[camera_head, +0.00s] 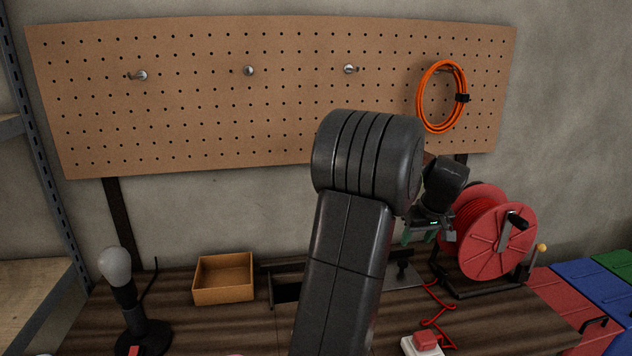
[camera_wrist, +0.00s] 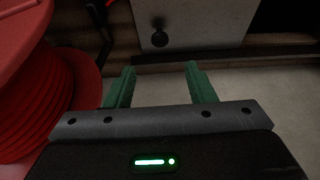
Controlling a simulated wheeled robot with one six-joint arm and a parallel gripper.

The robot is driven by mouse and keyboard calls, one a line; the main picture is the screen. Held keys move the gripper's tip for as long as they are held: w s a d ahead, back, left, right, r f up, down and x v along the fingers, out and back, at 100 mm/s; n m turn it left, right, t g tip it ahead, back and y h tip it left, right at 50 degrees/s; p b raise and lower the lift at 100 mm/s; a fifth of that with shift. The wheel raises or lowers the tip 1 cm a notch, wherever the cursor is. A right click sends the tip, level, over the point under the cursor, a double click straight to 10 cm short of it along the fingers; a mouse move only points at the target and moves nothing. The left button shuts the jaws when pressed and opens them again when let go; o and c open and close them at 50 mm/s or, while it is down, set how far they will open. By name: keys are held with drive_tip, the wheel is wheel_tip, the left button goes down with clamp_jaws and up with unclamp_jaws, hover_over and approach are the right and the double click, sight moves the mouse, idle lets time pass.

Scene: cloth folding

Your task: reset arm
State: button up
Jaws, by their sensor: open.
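My gripper (camera_wrist: 160,85) is open and empty in the wrist view, with its two green fingers apart. In the head view my gripper (camera_head: 418,238) hangs above the back of the workbench (camera_head: 200,325), just left of the red cable reel (camera_head: 497,240). My dark arm crosses the middle of the head view and hides part of the bench. No cloth shows in either view.
A pegboard (camera_head: 230,90) with several pegs and an orange cable coil (camera_head: 442,97) hangs behind. A bulb lamp (camera_head: 116,268) and an open wooden box (camera_head: 223,278) stand left. A red-and-white switch (camera_head: 422,344) lies in front. Coloured cases (camera_head: 580,290) are at right.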

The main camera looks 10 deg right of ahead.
sight(399, 263)
drive_tip(key=x, duration=1.1)
drive_tip(key=shift+w+f, duration=0.1)
drive_tip(key=shift+f, duration=0.3)
drive_tip(key=shift+a+r+p, duration=0.1)
drive_tip(key=shift+a+p, duration=0.2)
drive_tip(key=shift+a, duration=0.2)
drive_tip(key=shift+a+r, duration=0.15)
